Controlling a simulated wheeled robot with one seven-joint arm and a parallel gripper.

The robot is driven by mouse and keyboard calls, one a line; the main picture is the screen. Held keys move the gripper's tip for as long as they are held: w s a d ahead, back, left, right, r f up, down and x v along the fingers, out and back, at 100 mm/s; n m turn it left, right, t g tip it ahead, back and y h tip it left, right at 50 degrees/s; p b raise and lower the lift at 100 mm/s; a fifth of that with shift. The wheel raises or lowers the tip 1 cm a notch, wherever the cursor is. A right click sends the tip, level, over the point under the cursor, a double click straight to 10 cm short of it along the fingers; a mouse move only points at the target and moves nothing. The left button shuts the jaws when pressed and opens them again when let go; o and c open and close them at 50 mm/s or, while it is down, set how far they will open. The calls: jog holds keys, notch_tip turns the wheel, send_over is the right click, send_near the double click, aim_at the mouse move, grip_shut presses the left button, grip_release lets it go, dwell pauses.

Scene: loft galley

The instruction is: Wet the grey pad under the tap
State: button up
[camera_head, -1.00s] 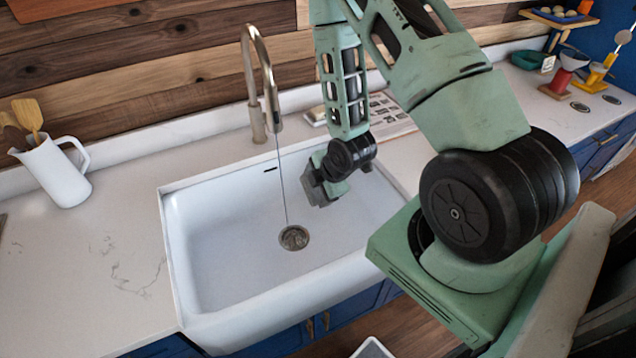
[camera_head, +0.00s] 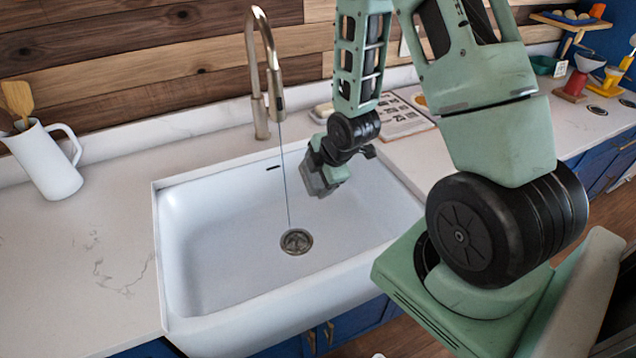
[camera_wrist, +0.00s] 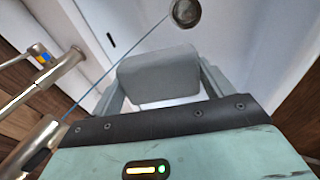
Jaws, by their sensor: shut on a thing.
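The grey pad (camera_wrist: 158,75) fills the space between the fingers of my gripper (camera_wrist: 160,92) in the wrist view. My gripper (camera_head: 322,178) is shut on the pad over the right part of the white sink (camera_head: 215,225) in the head view. The tap (camera_head: 262,70) arches over the sink's back edge, and it also shows at the left of the wrist view (camera_wrist: 40,135). A thin stream of water (camera_head: 286,170) falls from it to the drain (camera_head: 297,241). In the head view the pad is just right of the stream, with a small gap in the picture. Actual contact cannot be told.
A white jug (camera_head: 45,160) with wooden utensils stands on the left counter (camera_head: 85,265). A printed sheet (camera_head: 403,118) lies right of the tap. Small coloured items, including a red funnel-like stand (camera_head: 577,82), are far right. The sink's left half is clear.

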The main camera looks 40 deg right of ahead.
jog(key=shift+w+f+b, duration=0.1)
jog(key=shift+f+b, duration=0.1)
jog(key=shift+b, duration=0.85)
jog(key=shift+w+p, duration=0.4)
jog(key=shift+w, duration=0.85)
jog(key=w+f, duration=0.2)
jog(key=w, duration=0.7)
jog(key=shift+b, duration=0.35)
jog(key=shift+d, duration=0.15)
jog(key=shift+d, duration=0.45)
jog(key=shift+a, duration=0.1)
jog(key=shift+a, duration=0.55)
